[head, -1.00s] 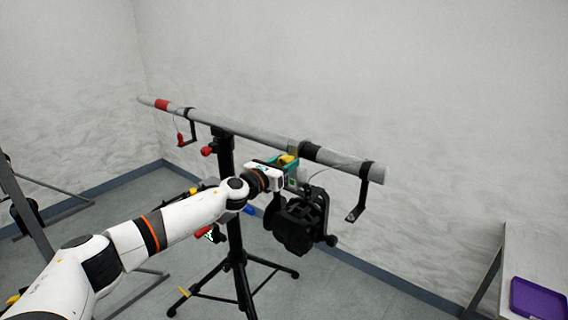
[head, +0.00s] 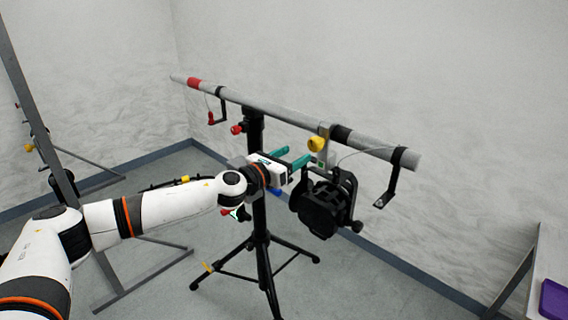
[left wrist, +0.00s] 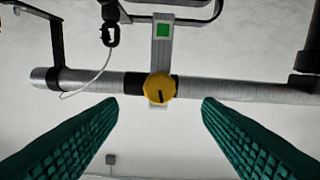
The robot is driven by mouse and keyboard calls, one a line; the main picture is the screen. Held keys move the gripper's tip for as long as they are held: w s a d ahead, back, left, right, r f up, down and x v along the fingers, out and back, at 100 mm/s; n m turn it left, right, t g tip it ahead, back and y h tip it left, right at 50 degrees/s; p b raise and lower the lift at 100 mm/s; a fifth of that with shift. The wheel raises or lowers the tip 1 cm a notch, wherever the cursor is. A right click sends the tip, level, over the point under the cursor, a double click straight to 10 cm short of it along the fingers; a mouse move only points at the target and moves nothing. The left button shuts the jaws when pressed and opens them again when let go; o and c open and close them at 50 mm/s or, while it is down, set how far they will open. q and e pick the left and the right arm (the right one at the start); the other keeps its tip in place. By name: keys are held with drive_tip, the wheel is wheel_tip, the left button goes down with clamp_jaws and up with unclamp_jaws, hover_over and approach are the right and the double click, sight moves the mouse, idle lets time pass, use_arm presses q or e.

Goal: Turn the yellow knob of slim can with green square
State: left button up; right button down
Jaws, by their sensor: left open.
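The yellow knob (head: 316,144) sits on the clamp of the slim black can (head: 325,202), which hangs from the grey horizontal bar. The green square (head: 320,164) is on the clamp just below the knob. In the left wrist view the yellow knob (left wrist: 159,87) is centred, with a dark slot on its face, and the green square (left wrist: 163,30) is above it. My left gripper (head: 299,155) is open and empty. Its teal fingers point at the knob, a little short of it and to its left, one on each side in the wrist view. My right gripper is not in view.
The grey bar (head: 280,125) rests on a black tripod stand (head: 259,200). A black hook bracket (head: 393,180) and a safety cable hang near its right end. A red knob (head: 237,129) is on the stand. A table with a purple tray (head: 553,300) is at lower right.

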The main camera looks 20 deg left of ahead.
use_arm(q)
drive_tip(key=shift+v, duration=1.4)
wheel_tip(320, 180, down, 27)
drive_tip(key=w+a+n+g+y+b, duration=0.1)
drive_tip(key=w+n+g+y+b, duration=0.25)
drive_tip(key=n, duration=0.95)
drive_tip(key=s+a+f+n+g+y+b, duration=0.15)
drive_tip(key=s+f+n, duration=0.35)
drive_tip(key=f, duration=0.6)
drive_tip(key=s+f+n+g+y+b, duration=0.15)
drive_tip(key=s+f+n, duration=0.25)
drive_tip(key=s+f, duration=0.55)
drive_tip(key=s+f+n+g+b, duration=0.1)
drive_tip(key=s+f+n, duration=0.2)
drive_tip(key=s+f, duration=0.35)
drive_tip(key=s+f+n+g+b, duration=0.15)
drive_tip(key=s+f, duration=0.25)
drive_tip(key=f, duration=0.6)
drive_tip(key=s+d+f+n+g, duration=0.2)
drive_tip(key=s+f, duration=0.3)
drive_tip(key=s, duration=0.7)
drive_tip(key=s+d+f+n+g+b, duration=0.1)
drive_tip(key=s+f+n, duration=0.4)
drive_tip(key=s, duration=0.7)
drive_tip(key=s+d+f+n+g, duration=0.3)
drive_tip(key=s+f, duration=0.3)
drive_tip(key=s, duration=0.7)
drive_tip(key=shift+g+b, duration=0.3)
drive_tip(key=shift+g, duration=0.2)
